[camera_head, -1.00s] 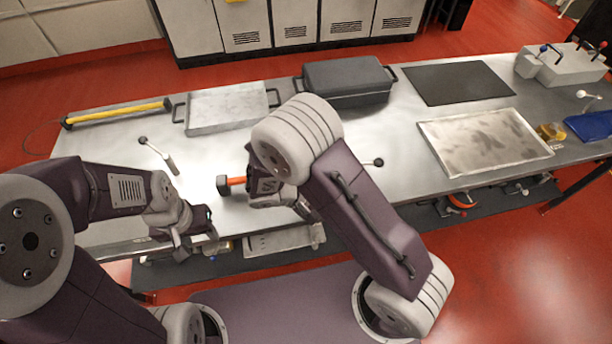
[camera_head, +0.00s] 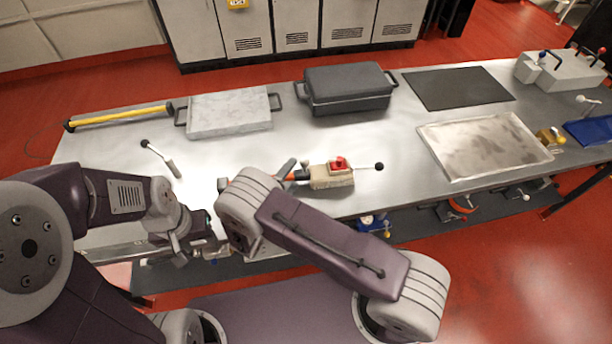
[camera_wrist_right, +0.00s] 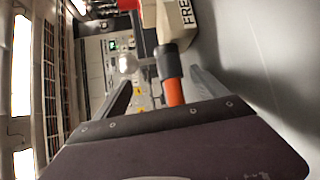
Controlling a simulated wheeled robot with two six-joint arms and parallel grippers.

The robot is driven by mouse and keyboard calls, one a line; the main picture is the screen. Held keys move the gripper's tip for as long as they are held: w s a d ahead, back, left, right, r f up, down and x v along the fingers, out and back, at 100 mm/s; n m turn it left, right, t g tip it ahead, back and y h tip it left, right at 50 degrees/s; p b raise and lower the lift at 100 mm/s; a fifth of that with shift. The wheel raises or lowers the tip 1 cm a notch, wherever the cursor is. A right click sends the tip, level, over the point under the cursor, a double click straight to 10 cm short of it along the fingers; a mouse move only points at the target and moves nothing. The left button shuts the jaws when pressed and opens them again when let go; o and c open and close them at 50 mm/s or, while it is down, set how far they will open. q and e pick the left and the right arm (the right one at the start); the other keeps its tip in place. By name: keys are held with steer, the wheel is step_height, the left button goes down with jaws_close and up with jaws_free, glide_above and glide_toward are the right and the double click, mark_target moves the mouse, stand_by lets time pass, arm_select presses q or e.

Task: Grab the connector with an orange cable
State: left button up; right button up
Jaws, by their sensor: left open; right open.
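The orange cable (camera_head: 290,177) lies on the metal table, partly hidden behind my right wrist. Its dark cylindrical connector (camera_head: 302,175) is at the left end of a beige block. In the right wrist view the dark connector (camera_wrist_right: 168,62) and the orange cable (camera_wrist_right: 174,92) show between the fingers of my right gripper (camera_wrist_right: 160,82), which is open. In the head view my right gripper (camera_head: 294,170) is mostly hidden by its own wrist, with a finger showing beside the cable. My left gripper (camera_head: 188,243) is open and empty at the table's front edge.
The beige block (camera_head: 330,180) carries a red part (camera_head: 339,163), with a black-knobbed rod (camera_head: 378,167) to its right. A grey-white case (camera_head: 230,112), black case (camera_head: 347,92), stained tray (camera_head: 485,150) and black mat (camera_head: 458,88) are farther away. Another knobbed handle (camera_head: 160,158) lies left.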

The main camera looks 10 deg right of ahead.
steer(key=x, duration=0.3)
steer(key=shift+w+d, duration=0.1)
steer(key=shift+w, duration=0.05)
steer(key=c, duration=0.6)
jaws_close()
steer(key=shift+r, duration=0.1)
stand_by(0.5)
